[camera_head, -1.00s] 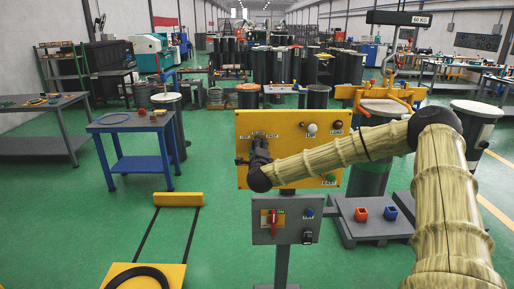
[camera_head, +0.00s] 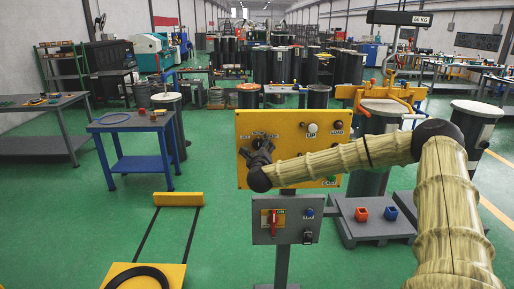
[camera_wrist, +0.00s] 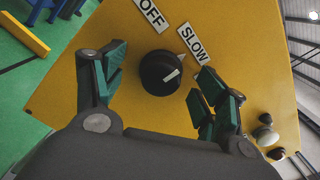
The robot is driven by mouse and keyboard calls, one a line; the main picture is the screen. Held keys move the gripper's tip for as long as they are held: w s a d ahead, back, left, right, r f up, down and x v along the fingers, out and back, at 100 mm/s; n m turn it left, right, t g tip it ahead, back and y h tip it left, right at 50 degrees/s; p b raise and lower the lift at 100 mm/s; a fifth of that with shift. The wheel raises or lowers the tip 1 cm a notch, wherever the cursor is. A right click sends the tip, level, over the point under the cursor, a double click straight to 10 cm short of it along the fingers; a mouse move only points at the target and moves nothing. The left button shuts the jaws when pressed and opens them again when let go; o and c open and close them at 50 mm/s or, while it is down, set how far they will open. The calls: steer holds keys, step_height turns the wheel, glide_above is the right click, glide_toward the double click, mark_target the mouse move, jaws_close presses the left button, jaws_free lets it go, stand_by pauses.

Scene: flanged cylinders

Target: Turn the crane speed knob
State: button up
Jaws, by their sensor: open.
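The speed knob (camera_wrist: 160,73) is round and black with a white pointer mark, on a yellow control panel (camera_head: 285,168). In the wrist view the mark points up and right, toward the lower end of the SLOW label (camera_wrist: 192,43); an OFF label (camera_wrist: 152,14) is further left. My gripper (camera_wrist: 160,60) is open, with one dark green-padded finger on each side of the knob and visible gaps between them. In the head view my gripper (camera_head: 262,150) is at the panel's left part and hides some of it.
Other buttons sit on the panel's right side, among them a white one (camera_head: 312,128) and a dark red one (camera_head: 337,125). A grey box with a red switch (camera_head: 272,222) stands below the panel.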

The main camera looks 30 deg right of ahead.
steer(key=shift+s, duration=0.1)
steer(key=shift+b+v, duration=1.15)
steer(key=shift+v, duration=1.8)
steer(key=shift+a, duration=0.1)
steer(key=s+a+f+n+g+y+b, duration=0.1)
steer(key=s+a+f+n+y, duration=0.3)
steer(key=a+f+n, duration=0.65)
steer(key=s+a+f+n+g+y+b, duration=0.1)
steer(key=s+a+f+n+g+y, duration=0.3)
steer(key=a+f, duration=1.05)
steer(key=s+a+f+n+g+y+b, duration=0.15)
steer(key=s+a+f+n+g, duration=0.35)
steer(key=s+f, duration=0.65)
steer(key=s+a+f+n+y, duration=0.2)
steer(key=s+f+n, duration=0.6)
steer(key=s+f, duration=0.4)
steer(key=s+d+f+n+g+h, duration=0.1)
steer(key=s+d+n+g, duration=0.1)
steer(key=s, duration=0.7)
steer(key=s+d+f+n+g+h+b, duration=0.1)
steer(key=s+n, duration=0.4)
steer(key=s, duration=0.5)
steer(key=shift+s+d+f+g, duration=0.2)
steer(key=shift+d+f+g, duration=0.5)
steer(key=shift+g, duration=0.5)
